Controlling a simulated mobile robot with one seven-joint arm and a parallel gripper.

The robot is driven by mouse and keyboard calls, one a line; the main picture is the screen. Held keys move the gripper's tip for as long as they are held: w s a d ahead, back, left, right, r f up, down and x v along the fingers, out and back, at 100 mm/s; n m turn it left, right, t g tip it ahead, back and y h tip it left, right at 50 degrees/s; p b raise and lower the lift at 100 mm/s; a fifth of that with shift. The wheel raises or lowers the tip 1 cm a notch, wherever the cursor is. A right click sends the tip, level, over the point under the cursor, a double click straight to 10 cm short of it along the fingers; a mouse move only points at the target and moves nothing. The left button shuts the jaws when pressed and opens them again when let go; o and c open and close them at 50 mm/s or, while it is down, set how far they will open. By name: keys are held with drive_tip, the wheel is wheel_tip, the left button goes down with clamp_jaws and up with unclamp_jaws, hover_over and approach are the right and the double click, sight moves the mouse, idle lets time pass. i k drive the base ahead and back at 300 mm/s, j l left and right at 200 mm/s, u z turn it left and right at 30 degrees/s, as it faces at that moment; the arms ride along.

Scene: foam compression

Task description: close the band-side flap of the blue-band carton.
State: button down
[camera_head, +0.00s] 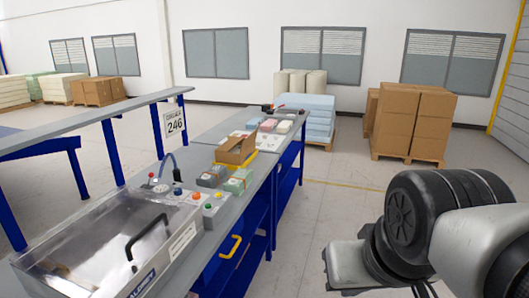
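A small brown carton (235,151) stands open on the grey workbench, around the middle of its length. At least one flap tilts outward at its top. I cannot make out a blue band on it or tell which flap is on the band side; it is small at this distance. My arm fills the lower right of the head view, over the floor to the right of the bench and apart from the carton. My gripper is outside the picture.
On the bench (217,229), a machine with a clear lid and black handle (146,239) stands nearest. Grey and green blocks (238,181) and coloured buttons lie between it and the carton. Foam pieces (268,125) lie beyond. The floor (330,200) right of the bench is clear.

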sight(251, 138)
drive_tip(key=i+l+u, duration=0.2)
drive_tip(key=i, duration=0.15)
drive_tip(key=i+l+u, duration=0.15)
drive_tip(key=i, duration=0.2)
drive_tip(key=i+l, duration=0.4)
drive_tip(key=i+l+u, duration=0.1)
drive_tip(key=i+l, duration=0.65)
drive_tip(key=l, duration=0.15)
drive_tip(key=i+l+u, duration=0.15)
drive_tip(key=i+l, duration=0.55)
drive_tip(key=l, duration=0.25)
drive_tip(key=i+l+u, duration=0.1)
drive_tip(key=i+l, duration=0.25)
drive_tip(key=l, duration=0.15)
